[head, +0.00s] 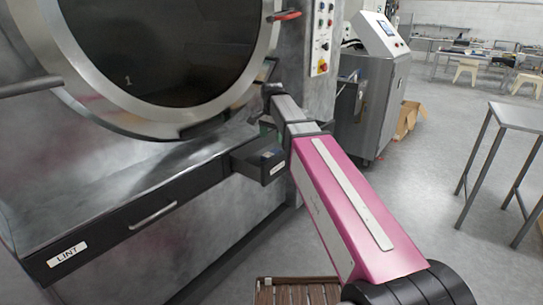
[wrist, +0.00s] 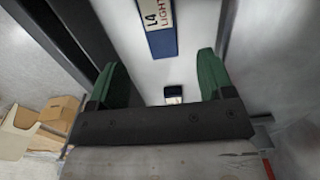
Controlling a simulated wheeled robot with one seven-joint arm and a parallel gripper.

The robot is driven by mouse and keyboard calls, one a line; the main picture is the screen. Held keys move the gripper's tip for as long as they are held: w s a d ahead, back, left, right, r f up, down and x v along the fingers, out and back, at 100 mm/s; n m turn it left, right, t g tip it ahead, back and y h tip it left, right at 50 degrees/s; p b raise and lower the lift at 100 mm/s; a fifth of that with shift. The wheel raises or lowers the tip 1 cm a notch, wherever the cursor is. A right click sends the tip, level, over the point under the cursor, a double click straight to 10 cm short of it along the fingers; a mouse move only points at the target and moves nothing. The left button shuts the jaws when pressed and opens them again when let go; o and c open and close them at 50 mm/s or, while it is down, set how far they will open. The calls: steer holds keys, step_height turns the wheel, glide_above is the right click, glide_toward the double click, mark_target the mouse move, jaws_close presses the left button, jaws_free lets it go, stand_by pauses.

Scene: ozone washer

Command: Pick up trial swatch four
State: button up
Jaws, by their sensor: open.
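I cannot identify trial swatch four for certain in either view. In the wrist view, a blue-edged piece with a white face (wrist: 159,20) carries the text "L4 LIGHT" and lies beyond my fingertips. A small dark item with a pale label (wrist: 173,94) shows farther off between the fingers. In the head view my pink arm reaches toward the washer's right side, and my gripper is mostly hidden behind my wrist and a small black box (head: 260,160).
The large washer door (head: 190,50) stands at left above a drawer marked LINT (head: 150,215). A grey control cabinet (head: 370,85) stands behind my arm. A metal table (head: 520,115) is at right, with open floor between. Cardboard boxes (wrist: 58,112) show at lower left in the wrist view.

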mark_target(272, 153)
steer(key=shift+s+a+f, duration=0.1)
steer(key=shift+s+f, duration=0.05)
steer(key=shift+f, duration=3.8)
steer(key=c, duration=1)
